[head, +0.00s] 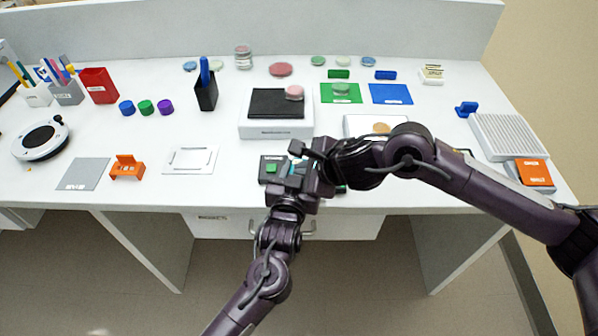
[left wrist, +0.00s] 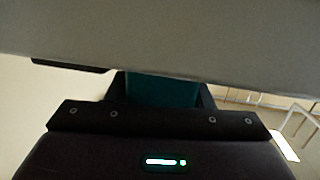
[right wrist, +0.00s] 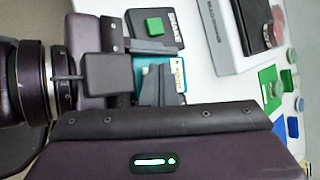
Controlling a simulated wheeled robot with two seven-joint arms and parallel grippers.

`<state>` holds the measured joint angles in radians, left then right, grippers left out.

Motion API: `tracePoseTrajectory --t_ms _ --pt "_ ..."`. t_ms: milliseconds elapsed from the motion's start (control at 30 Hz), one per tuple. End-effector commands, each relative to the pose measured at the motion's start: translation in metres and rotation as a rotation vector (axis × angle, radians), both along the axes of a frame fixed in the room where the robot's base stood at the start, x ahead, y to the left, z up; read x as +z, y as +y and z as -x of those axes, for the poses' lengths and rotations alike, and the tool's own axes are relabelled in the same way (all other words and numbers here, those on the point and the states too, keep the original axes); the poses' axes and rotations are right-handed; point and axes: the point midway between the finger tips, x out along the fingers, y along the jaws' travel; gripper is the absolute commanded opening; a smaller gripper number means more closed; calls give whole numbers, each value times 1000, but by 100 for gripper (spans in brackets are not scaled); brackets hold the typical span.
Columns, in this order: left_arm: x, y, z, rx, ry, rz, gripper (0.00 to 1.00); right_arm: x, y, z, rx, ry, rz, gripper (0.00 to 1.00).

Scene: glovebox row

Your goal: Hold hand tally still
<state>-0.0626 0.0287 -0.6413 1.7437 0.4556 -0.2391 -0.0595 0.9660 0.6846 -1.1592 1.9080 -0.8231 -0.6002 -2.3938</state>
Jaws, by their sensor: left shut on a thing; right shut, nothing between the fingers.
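The hand tally is a teal block with a pale label (right wrist: 147,76), seen in the right wrist view beside the table's front edge. It also shows as a teal patch in the left wrist view (left wrist: 160,90). My left gripper (head: 297,182) is shut on the tally. My right gripper (head: 312,160) is shut and empty, close against the left gripper and the tally. In the head view the two grippers overlap and hide most of the tally. Whether the right fingertips touch it I cannot tell.
A dark box with a green square (head: 270,169) lies just left of the grippers. Behind stands a white box with a black top (head: 275,130). A white framed plate (head: 190,160) and an orange holder (head: 127,167) lie left. A drawer (head: 250,226) is below the front edge.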

Motion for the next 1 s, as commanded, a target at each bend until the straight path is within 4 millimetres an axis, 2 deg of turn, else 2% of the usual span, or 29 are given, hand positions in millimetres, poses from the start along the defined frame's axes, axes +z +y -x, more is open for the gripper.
tracePoseTrajectory --t_ms 433,767,1000 --pt "0 0 0 0 0 0 23 16 0 0 0 0 0 0" --pt "0 0 0 0 0 0 23 18 0 0 0 0 0 0" --pt "0 0 0 0 0 0 23 39 1 0 1 -3 -1 0"
